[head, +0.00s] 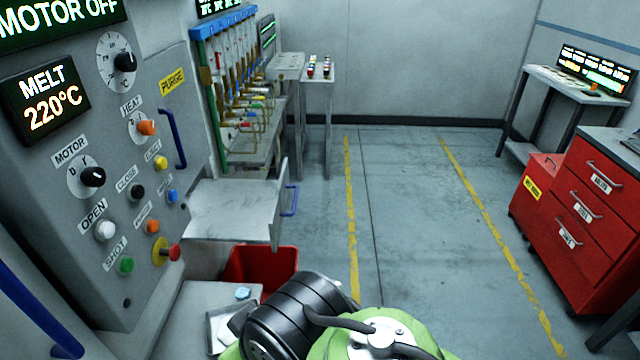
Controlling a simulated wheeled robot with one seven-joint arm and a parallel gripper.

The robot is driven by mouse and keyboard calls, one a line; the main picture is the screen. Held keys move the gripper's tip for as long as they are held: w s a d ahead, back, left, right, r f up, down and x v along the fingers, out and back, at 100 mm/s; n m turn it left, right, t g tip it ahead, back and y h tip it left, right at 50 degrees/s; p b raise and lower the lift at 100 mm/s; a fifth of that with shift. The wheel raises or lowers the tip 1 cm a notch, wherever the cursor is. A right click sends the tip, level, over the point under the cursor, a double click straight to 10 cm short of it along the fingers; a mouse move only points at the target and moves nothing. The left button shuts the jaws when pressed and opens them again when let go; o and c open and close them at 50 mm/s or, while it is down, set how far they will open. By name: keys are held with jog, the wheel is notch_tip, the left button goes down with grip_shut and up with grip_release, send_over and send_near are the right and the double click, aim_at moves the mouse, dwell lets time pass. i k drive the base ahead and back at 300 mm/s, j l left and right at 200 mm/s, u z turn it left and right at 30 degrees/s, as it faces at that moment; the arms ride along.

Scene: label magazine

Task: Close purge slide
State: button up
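The likely purge slide (232,207) is a flat grey metal drawer at left centre, sticking out from the machine's side. Its upright front plate (279,205) carries a blue handle (291,198) on the side facing right. The slide stands out well clear of the machine wall. A yellow "PURGE" label (172,81) is on the grey panel above, next to another blue handle (173,138). My black and green arm links show at the bottom centre, below and right of the slide. My gripper is not seen in this view.
A red bin (262,268) stands just below the slide. A low grey ledge with a small tray (222,328) and a pale blue piece (242,293) is in front of it. The floor right of the slide is clear. A red drawer cabinet (598,225) stands at right.

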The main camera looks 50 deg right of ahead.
aim_at(235, 211)
jog(key=k+l+z, duration=0.1)
jog(key=l+z, duration=0.3)
jog(key=l, duration=0.15)
jog(key=l+z, duration=0.35)
jog(key=l, duration=0.15)
jog(key=i+j+u, duration=0.1)
jog(key=u, duration=0.3)
jog(key=i+u, duration=0.5)
jog(key=u, duration=0.3)
